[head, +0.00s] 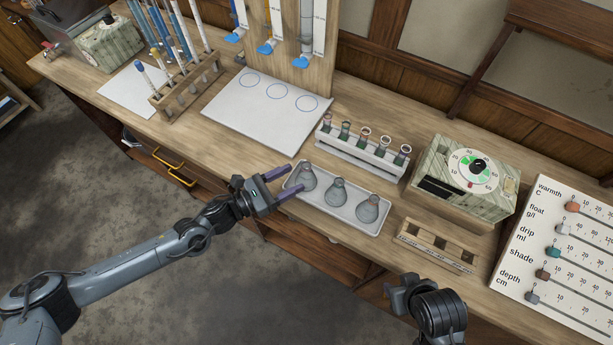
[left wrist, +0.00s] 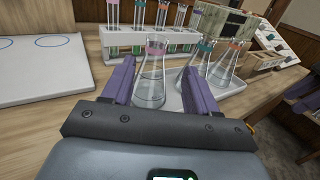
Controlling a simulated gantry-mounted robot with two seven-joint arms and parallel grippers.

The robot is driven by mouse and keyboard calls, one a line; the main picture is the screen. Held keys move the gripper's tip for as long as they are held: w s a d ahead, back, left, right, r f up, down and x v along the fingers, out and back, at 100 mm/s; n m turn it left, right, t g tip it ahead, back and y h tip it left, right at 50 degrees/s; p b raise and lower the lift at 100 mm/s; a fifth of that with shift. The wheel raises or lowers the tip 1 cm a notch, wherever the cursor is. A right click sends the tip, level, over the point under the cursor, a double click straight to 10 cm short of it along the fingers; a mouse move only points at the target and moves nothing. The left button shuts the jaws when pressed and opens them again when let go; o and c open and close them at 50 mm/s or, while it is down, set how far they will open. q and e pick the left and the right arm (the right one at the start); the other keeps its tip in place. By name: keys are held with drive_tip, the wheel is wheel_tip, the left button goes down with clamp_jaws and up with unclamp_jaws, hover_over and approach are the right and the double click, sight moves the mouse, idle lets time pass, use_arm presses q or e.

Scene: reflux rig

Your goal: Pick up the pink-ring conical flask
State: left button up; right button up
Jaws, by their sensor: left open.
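The pink-ring conical flask (left wrist: 152,79) is clear glass with a pink band at its neck. It stands upright between the two purple fingers of my left gripper in the left wrist view. In the head view it is the leftmost flask (head: 307,181) on a white tray (head: 348,220). My left gripper (head: 284,181) is open at the tray's left end, its fingertips close to this flask; I cannot tell whether they touch it. My right gripper (head: 393,297) is at the lower right of the head view, away from the flasks; its jaw opening is unclear.
A teal-ring flask (left wrist: 197,84) and an orange-ring flask (left wrist: 229,66) share the tray. A small wooden rack (head: 437,246) and a dial box (head: 467,177) are to the right.

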sight(302, 169)
use_arm(q)
drive_tip(key=shift+w+r+x, duration=0.15)
drive_tip(key=shift+x, duration=1.35)
drive_tip(key=shift+w+r+x, duration=0.2)
drive_tip(key=shift+x, duration=1.35)
drive_tip(key=shift+a, duration=0.2)
clamp_jaws()
